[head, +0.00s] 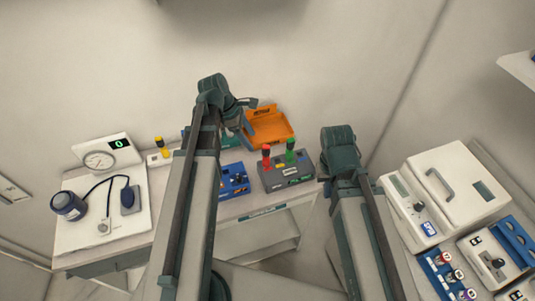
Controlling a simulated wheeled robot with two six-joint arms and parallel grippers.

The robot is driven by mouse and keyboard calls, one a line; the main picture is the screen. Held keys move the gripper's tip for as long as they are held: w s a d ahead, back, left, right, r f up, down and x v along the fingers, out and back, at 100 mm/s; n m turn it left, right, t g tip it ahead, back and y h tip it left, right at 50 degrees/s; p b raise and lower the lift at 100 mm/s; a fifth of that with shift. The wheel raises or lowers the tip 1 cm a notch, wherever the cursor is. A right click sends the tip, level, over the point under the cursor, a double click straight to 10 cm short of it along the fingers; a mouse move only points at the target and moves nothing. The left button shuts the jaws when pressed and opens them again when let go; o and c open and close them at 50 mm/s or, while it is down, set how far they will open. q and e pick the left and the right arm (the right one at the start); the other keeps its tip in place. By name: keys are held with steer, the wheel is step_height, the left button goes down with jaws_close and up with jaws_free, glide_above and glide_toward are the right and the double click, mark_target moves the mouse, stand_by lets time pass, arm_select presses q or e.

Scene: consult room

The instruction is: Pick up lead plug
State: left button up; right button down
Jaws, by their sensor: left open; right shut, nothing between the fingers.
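I cannot tell which piece is the lead plug. A red plug (266,153) and a green plug (290,150) stand upright on a dark grey box (288,176) on the table. A yellow and black plug (159,143) stands on a pale block further left. My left gripper (246,103) is open and empty, above the table's back near the orange tray, apart from the plugs. My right gripper (326,184) is shut and empty, right of the grey box; its fingers are mostly hidden by its wrist.
An orange tray (270,126) stands at the back. A blue box (233,181) sits left of the grey box, partly behind my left arm. A white machine (455,185) and modules fill the right.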

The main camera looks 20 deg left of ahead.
mark_target(266, 158)
arm_select(q)
steer(key=b+x, duration=0.7)
steer(key=x, duration=0.1)
steer(key=shift+a, duration=0.15)
steer(key=shift+d+f+b, duration=0.25)
steer(key=shift+f+b, duration=0.05)
steer(key=shift+b, duration=0.05)
steer(key=b+x, duration=0.4)
steer(key=x, duration=0.1)
steer(key=shift+w+d+f+b, duration=0.1)
steer(key=shift+w+b, duration=0.25)
steer(key=shift+b, duration=0.05)
jaws_close()
